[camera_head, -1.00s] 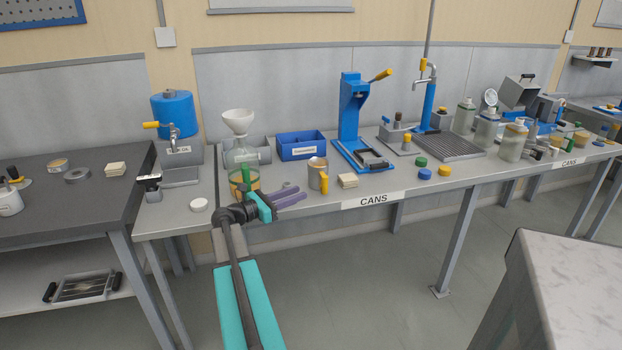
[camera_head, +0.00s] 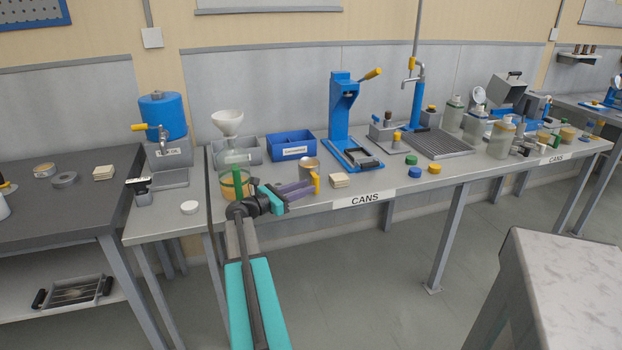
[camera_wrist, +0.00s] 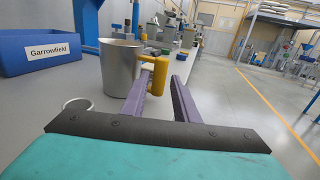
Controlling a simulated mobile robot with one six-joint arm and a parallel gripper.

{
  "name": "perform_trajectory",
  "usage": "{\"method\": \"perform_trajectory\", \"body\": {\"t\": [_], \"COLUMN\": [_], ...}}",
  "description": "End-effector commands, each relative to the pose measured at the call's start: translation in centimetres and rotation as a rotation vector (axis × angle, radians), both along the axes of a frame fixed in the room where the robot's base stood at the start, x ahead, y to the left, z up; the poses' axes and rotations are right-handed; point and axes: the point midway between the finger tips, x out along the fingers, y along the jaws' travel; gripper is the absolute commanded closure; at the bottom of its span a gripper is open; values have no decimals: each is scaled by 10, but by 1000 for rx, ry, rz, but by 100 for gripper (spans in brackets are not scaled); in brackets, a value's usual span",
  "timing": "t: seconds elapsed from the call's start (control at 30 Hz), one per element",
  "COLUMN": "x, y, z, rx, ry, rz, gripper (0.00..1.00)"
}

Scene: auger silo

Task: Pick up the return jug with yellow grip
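The return jug (camera_head: 306,167) is a grey metal cup standing upright on the cans bench, with a yellow grip (camera_head: 317,183) on its right side. In the wrist view the jug (camera_wrist: 119,70) is just ahead and left, and its yellow grip (camera_wrist: 158,78) shows at the gap between my finger ends, nearer the left finger. My gripper (camera_head: 308,188) has its two purple fingers apart and reaches to the jug's front. In the wrist view my gripper (camera_wrist: 162,78) is open. Whether a finger touches the grip or the jug, I cannot tell.
A blue labelled bin (camera_head: 291,145) stands behind the jug. A glass jar with a green part (camera_head: 236,182) stands left, close to my arm. A pale stack of pads (camera_head: 340,180) lies just right of the jug. The blue press (camera_head: 343,120) stands behind to the right.

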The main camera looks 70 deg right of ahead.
Motion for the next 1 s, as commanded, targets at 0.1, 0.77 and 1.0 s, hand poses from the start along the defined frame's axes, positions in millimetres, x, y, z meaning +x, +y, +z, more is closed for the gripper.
{"method": "perform_trajectory", "body": {"t": [0.1, 0.77, 1.0], "x": [-3, -16, -28], "y": [-5, -28, -47], "z": [0, -2, -2], "rx": [0, 1, 0], "ry": [0, 1, 1], "rz": [0, 0, 2], "gripper": [72, 72, 72]}}
